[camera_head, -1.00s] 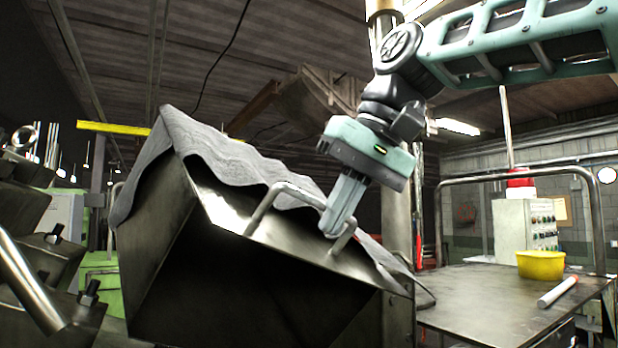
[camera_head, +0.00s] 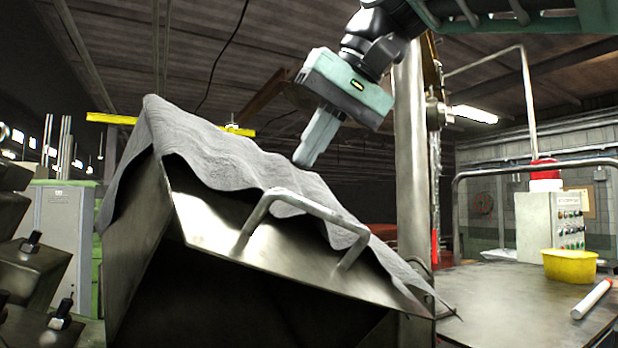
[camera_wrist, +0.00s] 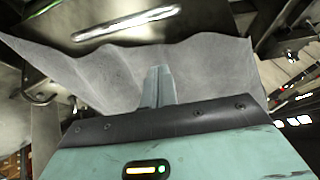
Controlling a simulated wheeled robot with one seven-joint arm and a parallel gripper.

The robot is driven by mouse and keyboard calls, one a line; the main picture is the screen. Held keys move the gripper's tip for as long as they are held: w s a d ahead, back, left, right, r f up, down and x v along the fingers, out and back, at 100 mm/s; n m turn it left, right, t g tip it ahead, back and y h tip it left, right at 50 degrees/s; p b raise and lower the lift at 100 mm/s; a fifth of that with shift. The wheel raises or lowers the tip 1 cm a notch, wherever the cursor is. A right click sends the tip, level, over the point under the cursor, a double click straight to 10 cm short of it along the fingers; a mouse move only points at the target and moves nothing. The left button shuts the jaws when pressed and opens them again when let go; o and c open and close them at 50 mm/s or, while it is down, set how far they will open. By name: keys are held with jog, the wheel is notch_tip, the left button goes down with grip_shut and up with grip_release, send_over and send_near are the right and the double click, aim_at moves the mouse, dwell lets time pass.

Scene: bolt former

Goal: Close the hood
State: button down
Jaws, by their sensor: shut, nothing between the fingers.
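The metal hood (camera_head: 130,255) stands raised and tilted at left centre in the head view, its dark underside open toward me. A grey cloth (camera_head: 235,155) drapes over its top. A bent bar handle (camera_head: 305,206) is fixed on the hood's front face. My gripper (camera_head: 302,162) is shut and empty, above the cloth and higher than the handle in the picture. In the wrist view, my gripper (camera_wrist: 158,72) points at the cloth (camera_wrist: 205,68), and the handle (camera_wrist: 127,23) shows beyond it on the metal face. I cannot tell if the fingertips touch the cloth.
At right, a metal table (camera_head: 510,300) holds a yellow bowl (camera_head: 569,267), a white cylinder (camera_head: 591,300) and a control box (camera_head: 552,225) with a red lamp. A thick post (camera_head: 411,150) stands behind the hood. Dark machinery (camera_head: 35,260) fills the left.

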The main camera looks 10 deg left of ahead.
aim_at(309, 201)
jog(key=shift+s+f, duration=0.7)
jog(key=shift+f, duration=0.25)
jog(key=shift+s+f, duration=0.65)
jog(key=shift+f, duration=0.3)
